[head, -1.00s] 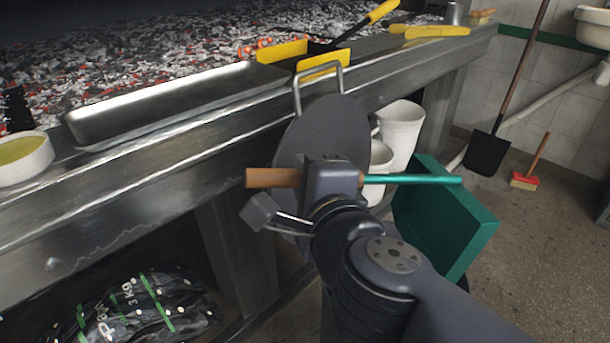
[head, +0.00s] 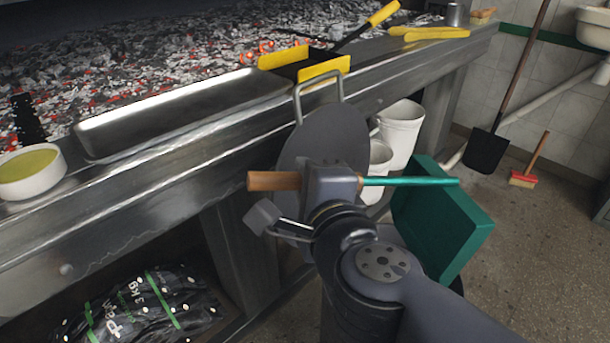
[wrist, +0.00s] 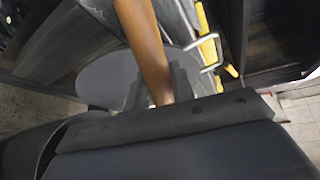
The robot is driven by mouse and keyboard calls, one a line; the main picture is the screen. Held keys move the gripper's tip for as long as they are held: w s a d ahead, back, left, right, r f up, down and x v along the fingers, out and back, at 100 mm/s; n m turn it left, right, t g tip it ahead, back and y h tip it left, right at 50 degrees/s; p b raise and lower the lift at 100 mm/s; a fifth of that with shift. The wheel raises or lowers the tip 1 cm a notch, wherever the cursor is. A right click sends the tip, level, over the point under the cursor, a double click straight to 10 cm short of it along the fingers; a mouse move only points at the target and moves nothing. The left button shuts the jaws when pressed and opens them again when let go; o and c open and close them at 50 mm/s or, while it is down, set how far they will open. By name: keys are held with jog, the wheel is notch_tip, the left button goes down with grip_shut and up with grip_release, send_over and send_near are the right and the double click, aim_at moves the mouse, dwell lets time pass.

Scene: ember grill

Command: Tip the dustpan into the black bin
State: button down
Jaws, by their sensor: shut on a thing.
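The dustpan has a deep green pan (head: 445,220) and a long handle, teal near the pan and brown at the end. My gripper (head: 335,183) is shut on the handle, with the brown end (head: 272,181) sticking out left and the pan hanging tilted to the right. In the wrist view the brown handle (wrist: 145,45) rises from the jaws. I cannot see inside the pan. A round dark grey disc (head: 320,140) with a metal loop handle stands behind my gripper; whether it belongs to the black bin is unclear. No open bin mouth is visible.
The steel grill counter (head: 200,140) runs along the left, with a metal tray (head: 180,110) and a white bowl (head: 30,172) on it. White buckets (head: 402,135) stand behind the pan. A shovel (head: 487,152) and red brush (head: 522,179) are farther right. Floor (head: 545,260) is clear at right.

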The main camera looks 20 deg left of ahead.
jog(key=shift+r+p, duration=0.5)
jog(key=shift+r, duration=0.45)
notch_tip(320, 180, down, 4)
jog(key=b, duration=0.3)
jog(key=shift+r, duration=0.25)
notch_tip(320, 180, up, 4)
jog(key=p, duration=0.4)
jog(key=shift+f, duration=0.2)
notch_tip(320, 180, down, 4)
jog(key=b, duration=0.3)
jog(key=shift+r, duration=0.35)
jog(key=shift+r+p, duration=0.1)
jog(key=shift+p, duration=0.2)
